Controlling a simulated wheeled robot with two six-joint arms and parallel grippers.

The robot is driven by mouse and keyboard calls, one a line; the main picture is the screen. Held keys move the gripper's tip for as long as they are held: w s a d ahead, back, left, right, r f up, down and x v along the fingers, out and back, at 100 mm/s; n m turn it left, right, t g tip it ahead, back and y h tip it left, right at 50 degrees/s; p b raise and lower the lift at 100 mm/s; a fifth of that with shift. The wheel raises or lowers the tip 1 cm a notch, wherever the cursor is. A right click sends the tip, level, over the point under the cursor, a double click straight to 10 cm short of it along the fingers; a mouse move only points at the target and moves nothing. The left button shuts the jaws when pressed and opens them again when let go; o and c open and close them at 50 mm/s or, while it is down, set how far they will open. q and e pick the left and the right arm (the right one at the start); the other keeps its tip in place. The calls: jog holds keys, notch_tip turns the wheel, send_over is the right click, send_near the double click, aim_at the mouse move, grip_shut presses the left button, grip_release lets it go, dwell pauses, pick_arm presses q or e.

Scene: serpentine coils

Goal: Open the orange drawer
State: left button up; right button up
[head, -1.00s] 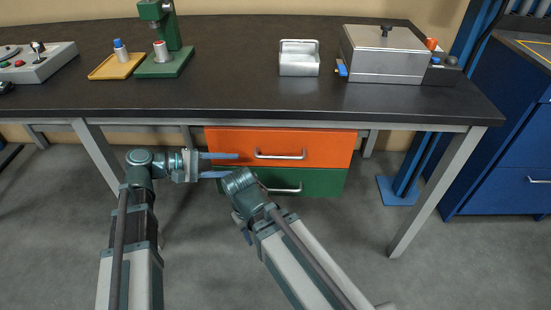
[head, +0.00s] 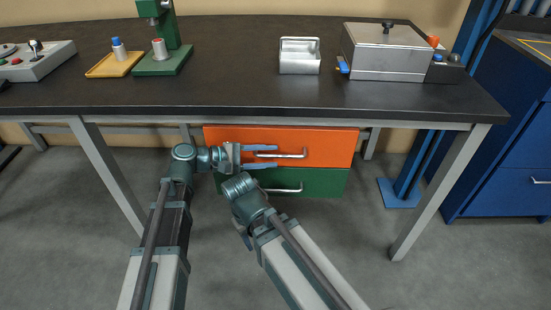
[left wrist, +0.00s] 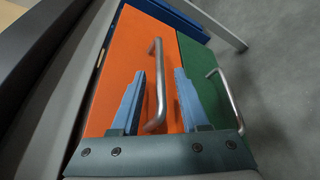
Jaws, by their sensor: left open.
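The orange drawer (head: 328,145) is under the workbench, above a green drawer (head: 325,182), and its front looks shut. Its silver bar handle (head: 290,156) runs across the front. My left gripper (head: 277,156) is at the left part of this handle, with open blue fingers above and below it. In the left wrist view, the handle (left wrist: 158,90) passes between the two fingers (left wrist: 160,72), with gaps visible on both sides. The orange front (left wrist: 128,50) lies behind them. My right arm reaches below the left gripper; its fingers are not visible.
The workbench (head: 240,92) overhangs the drawers, with legs (head: 430,195) on both sides. My right forearm stands just in front of the green drawer. A blue cabinet (head: 500,150) is at the right. The floor (head: 345,235) in front is clear.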

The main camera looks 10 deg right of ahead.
pick_arm(q)
jog(key=shift+x, duration=1.25)
grip_shut()
dwell(0.6)
